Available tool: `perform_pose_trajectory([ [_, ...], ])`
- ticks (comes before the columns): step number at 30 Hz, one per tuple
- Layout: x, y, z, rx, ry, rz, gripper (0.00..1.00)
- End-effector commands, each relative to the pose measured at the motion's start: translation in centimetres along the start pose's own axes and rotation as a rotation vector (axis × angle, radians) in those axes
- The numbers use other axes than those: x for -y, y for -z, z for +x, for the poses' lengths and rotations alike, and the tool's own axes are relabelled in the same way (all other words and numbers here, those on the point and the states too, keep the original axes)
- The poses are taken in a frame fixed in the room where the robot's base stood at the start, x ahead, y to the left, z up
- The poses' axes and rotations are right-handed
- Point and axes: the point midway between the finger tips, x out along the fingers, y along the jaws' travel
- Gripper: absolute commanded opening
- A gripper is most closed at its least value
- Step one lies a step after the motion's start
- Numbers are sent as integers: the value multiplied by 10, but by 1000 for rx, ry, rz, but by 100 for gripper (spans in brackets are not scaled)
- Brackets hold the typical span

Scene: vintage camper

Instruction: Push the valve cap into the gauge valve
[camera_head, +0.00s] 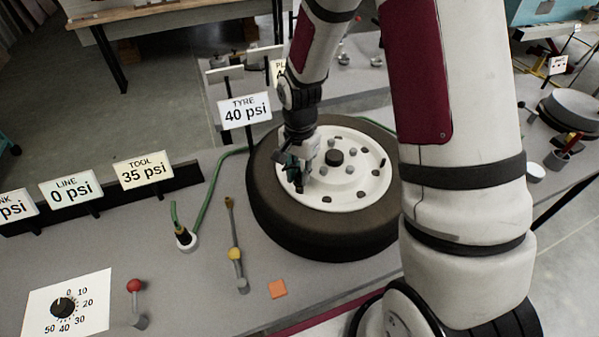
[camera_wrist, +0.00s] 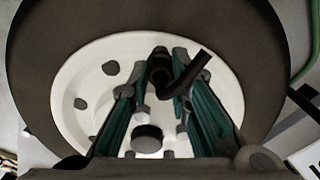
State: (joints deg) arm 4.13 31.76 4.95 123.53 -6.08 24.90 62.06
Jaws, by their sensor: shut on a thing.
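My gripper (camera_head: 296,178) is over the left part of the white wheel rim (camera_head: 350,202), inside the black tyre (camera_head: 268,205). In the wrist view its teal-sided fingers (camera_wrist: 168,62) are shut on a small dark piece (camera_wrist: 160,70). A black bent stem (camera_wrist: 190,76) runs from between the fingers toward the right. I cannot tell whether the stem and the held piece are joined, or which is the valve cap. The fingers hide much of the contact, so the gauge valve is not clearly made out.
A green hose ends in a dark fitting (camera_head: 184,237) on the bench left of the tyre. A yellow-banded tool (camera_head: 235,254), an orange square (camera_head: 277,289), a red-knobbed lever (camera_head: 134,288) and a dial (camera_head: 63,306) stand nearby. The TYRE sign (camera_head: 244,109) reads 40 psi.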

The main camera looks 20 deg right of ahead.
Motion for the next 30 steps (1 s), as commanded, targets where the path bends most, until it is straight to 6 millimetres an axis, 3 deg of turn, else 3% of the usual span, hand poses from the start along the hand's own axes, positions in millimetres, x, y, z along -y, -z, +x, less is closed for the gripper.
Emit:
perform_pose_trajectory([
  [19,0,0,12,0,0,0,0],
  [20,0,0,11,0,0,0,25],
  [22,0,0,11,0,0,0,41],
  [30,0,0,11,0,0,0,42],
])
